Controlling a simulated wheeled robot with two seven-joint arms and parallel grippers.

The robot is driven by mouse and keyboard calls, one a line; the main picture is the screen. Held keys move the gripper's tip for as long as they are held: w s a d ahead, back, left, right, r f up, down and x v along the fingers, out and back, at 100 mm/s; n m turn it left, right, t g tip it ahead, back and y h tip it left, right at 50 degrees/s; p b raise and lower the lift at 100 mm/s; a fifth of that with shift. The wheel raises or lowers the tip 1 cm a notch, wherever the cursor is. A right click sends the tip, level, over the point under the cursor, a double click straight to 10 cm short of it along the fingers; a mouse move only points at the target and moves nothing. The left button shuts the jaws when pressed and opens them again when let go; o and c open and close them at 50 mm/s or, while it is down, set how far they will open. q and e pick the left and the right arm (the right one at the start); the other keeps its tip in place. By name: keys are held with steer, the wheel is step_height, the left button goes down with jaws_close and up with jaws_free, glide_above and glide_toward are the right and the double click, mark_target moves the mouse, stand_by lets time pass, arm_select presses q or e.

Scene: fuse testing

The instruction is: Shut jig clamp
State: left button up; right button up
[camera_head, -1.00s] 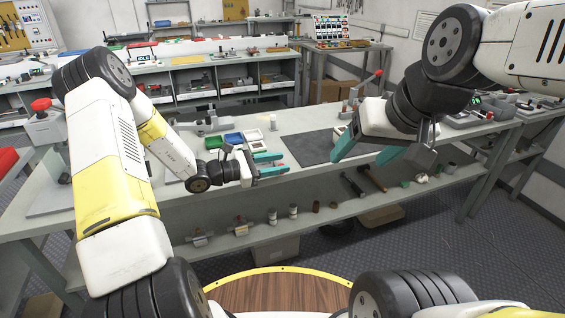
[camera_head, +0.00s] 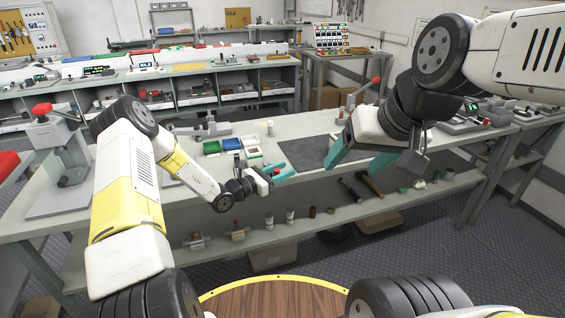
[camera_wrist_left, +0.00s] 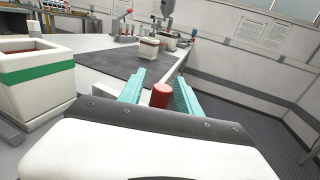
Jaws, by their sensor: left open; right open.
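A clamp with a raised red-tipped lever (camera_head: 368,88) stands on the bench behind my right gripper, which hides its lower part. A red-tipped lever device (camera_wrist_left: 122,20) also shows at the far side in the left wrist view; I cannot tell if it is the same one. My left gripper (camera_head: 284,177) is open at the bench's front edge. A red cylinder (camera_wrist_left: 160,95) shows between its teal fingers, and I cannot tell if they touch it. My right gripper (camera_head: 360,160) is open and empty, held above the bench's right part.
Green, blue and white trays (camera_head: 231,144) sit behind my left gripper. A dark mat (camera_head: 305,152) lies clear right of them. A press with a red knob (camera_head: 58,140) stands at the left. A lower shelf (camera_head: 310,222) holds several small parts and hammers.

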arm_select(q)
steer(key=shift+d, duration=0.1)
jaws_close()
stand_by(1.4)
